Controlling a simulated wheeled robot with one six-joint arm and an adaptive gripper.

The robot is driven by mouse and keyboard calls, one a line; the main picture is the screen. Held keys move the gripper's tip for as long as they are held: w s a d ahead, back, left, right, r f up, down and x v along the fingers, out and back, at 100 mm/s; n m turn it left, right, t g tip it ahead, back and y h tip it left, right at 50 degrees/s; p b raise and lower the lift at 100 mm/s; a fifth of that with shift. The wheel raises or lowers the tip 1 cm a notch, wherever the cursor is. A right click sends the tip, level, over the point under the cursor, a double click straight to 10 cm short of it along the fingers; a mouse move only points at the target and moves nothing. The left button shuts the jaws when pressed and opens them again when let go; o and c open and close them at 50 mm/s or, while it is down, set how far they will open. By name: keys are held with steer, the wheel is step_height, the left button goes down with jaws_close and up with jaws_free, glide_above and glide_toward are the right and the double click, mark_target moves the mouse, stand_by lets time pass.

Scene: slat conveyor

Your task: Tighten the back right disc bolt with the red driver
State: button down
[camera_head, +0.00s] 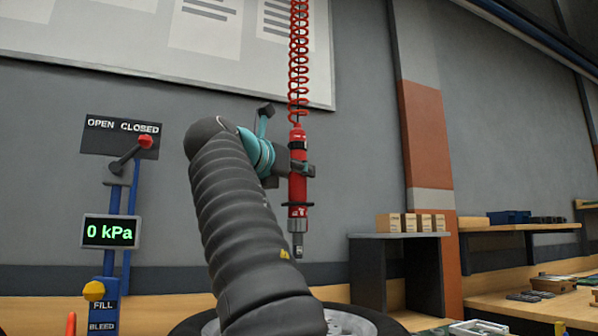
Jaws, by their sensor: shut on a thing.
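The red driver (298,188) hangs upright from a coiled red hose (299,60) in the middle of the view. My gripper (303,169) is shut on the driver's body at mid-height. The driver's metal socket tip (298,247) points down into free air. Below it, partly behind my arm, is a dark round rim with a grey disc (347,323) at the bottom edge. The disc's bolts are not visible; my arm and the frame's edge hide most of it.
At left stands a blue post with a red-knobbed lever (145,142), a 0 kPa display (111,232) and a yellow knob (94,291). At right are a grey stand with wooden blocks (410,222) and a cluttered bench (520,305). The air around the driver looks clear.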

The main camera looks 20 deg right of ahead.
glide_above(292, 228)
steer(key=d, duration=0.2)
steer(key=shift+w+a+f, duration=0.1)
steer(key=shift+w+f, duration=0.1)
steer(key=shift+f, duration=0.95)
steer(key=shift+w+a+f, duration=0.1)
steer(key=shift+w+f, duration=0.1)
steer(key=shift+f, duration=0.9)
steer(key=shift+f+b, duration=1.3)
steer(key=shift+f, duration=1)
steer(key=shift+p, duration=0.35)
steer(key=shift+a+f+b, duration=0.1)
steer(key=shift+f+b, duration=0.2)
steer(key=shift+f, duration=0.25)
steer(key=shift+r+p, duration=0.3)
steer(key=shift+p, duration=0.3)
steer(key=shift+f, duration=0.9)
stand_by(0.6)
steer(key=shift+r+p, duration=0.1)
steer(key=shift+p, duration=0.25)
